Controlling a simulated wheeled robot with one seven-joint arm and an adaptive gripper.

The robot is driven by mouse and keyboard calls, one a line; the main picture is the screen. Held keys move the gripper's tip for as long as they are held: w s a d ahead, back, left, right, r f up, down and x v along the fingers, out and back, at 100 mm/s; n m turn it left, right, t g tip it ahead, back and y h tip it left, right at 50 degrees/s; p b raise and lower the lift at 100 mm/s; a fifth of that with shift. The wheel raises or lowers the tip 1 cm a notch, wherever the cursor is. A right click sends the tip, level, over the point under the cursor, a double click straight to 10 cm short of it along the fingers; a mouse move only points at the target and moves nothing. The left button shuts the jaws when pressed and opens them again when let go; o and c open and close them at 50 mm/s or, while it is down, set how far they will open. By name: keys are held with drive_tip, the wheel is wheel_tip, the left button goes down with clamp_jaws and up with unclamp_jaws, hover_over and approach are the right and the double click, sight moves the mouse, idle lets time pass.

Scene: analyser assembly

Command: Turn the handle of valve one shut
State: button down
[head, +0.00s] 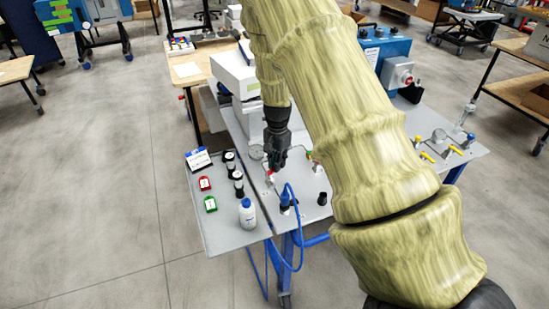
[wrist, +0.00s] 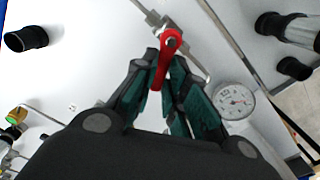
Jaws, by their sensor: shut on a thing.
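A valve with a red lever handle (wrist: 169,46) shows at the top middle of the wrist view, on a thin metal pipe (wrist: 149,13). The lever lies at a steep angle to the pipe, its free end down between my fingers. My gripper (wrist: 163,78) is shut on the red handle, a finger on each side. In the head view my gripper (head: 273,160) points down at the bench panel, and only a bit of red handle (head: 270,178) shows beneath it. I cannot read a valve number.
A round gauge (wrist: 235,102) sits right of the valve. Black cylindrical fittings (wrist: 26,39) stand on the panel. A blue hose (head: 299,225) loops at the bench front. Yellow-handled valves (head: 427,157) are right, beyond my arm.

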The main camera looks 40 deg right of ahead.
drive_tip(key=shift+s+d+m+p, duration=0.1)
drive_tip(key=shift+s+m+p, duration=0.25)
drive_tip(key=shift+m, duration=0.5)
drive_tip(key=shift+s+a+m+p, duration=0.1)
drive_tip(key=shift+s+m+p, duration=0.15)
drive_tip(key=shift+m, duration=0.65)
drive_tip(key=shift+s+d+m+p, duration=0.1)
drive_tip(key=shift+s+m+p, duration=0.25)
drive_tip(key=shift+m, duration=0.5)
drive_tip(key=shift+f, duration=0.1)
drive_tip(key=c, duration=1.4)
unclamp_jaws()
drive_tip(key=shift+d, duration=0.1)
drive_tip(key=shift+c, duration=0.2)
drive_tip(key=shift+w, duration=0.1)
wheel_tip(320, 180, up, 12)
